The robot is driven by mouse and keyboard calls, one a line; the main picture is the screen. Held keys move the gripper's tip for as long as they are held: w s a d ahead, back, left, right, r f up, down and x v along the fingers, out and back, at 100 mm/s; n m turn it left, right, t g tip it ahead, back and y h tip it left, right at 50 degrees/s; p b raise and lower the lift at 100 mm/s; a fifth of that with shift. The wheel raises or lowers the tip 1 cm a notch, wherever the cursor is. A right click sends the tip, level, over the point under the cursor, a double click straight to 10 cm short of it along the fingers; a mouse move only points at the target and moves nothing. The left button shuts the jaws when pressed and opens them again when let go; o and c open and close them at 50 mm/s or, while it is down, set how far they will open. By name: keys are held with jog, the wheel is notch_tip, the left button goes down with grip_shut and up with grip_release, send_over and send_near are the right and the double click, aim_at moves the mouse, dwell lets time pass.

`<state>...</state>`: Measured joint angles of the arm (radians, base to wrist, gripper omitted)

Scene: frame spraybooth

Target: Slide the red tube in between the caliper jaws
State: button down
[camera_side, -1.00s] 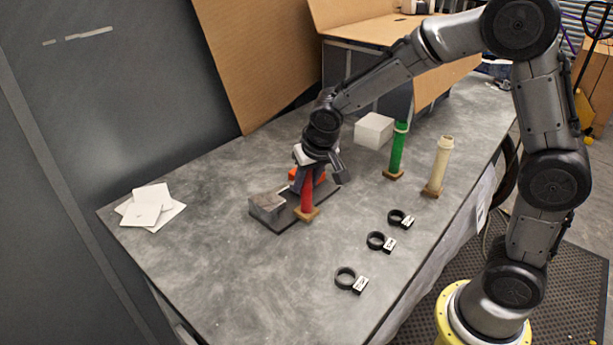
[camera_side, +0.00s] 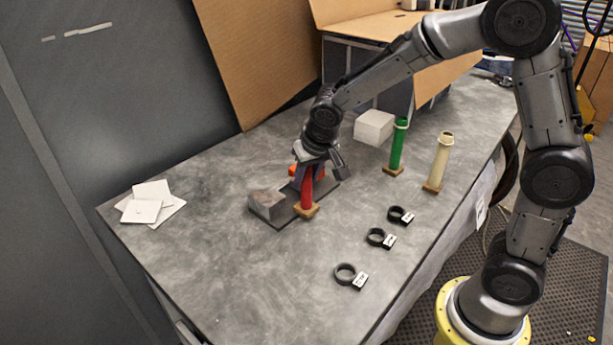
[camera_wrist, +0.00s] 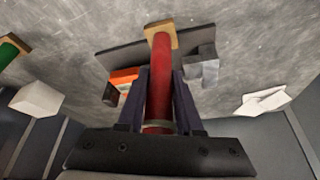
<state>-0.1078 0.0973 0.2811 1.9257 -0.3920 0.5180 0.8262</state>
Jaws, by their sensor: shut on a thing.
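My gripper (camera_wrist: 159,108) is shut on the red tube (camera_wrist: 159,75), which also shows in the side view (camera_side: 307,191). The tube stands about upright with its square wooden foot down. The caliper has a dark base plate (camera_wrist: 119,62), a grey block jaw (camera_wrist: 205,66) and an orange part (camera_wrist: 124,75). In the side view the grey jaw (camera_side: 267,204) is left of the tube, and the orange part is partly hidden behind my gripper. The tube's foot is at the plate's near edge, sideways between the two jaws. Whether it touches the plate I cannot tell.
A green tube (camera_side: 398,148) and a cream tube (camera_side: 439,162) stand on wooden feet to the right, near a white block (camera_side: 374,128). Several black rings with tags (camera_side: 346,275) lie along the front. White sheets (camera_side: 148,207) lie at the left. The table's middle front is clear.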

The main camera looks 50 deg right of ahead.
jog(key=w, duration=0.6)
dwell(2.4)
jog(key=shift+d, duration=0.1)
jog(key=c, duration=0.5)
grip_release()
jog(key=v, duration=1.4)
jog(key=shift+f, duration=0.1)
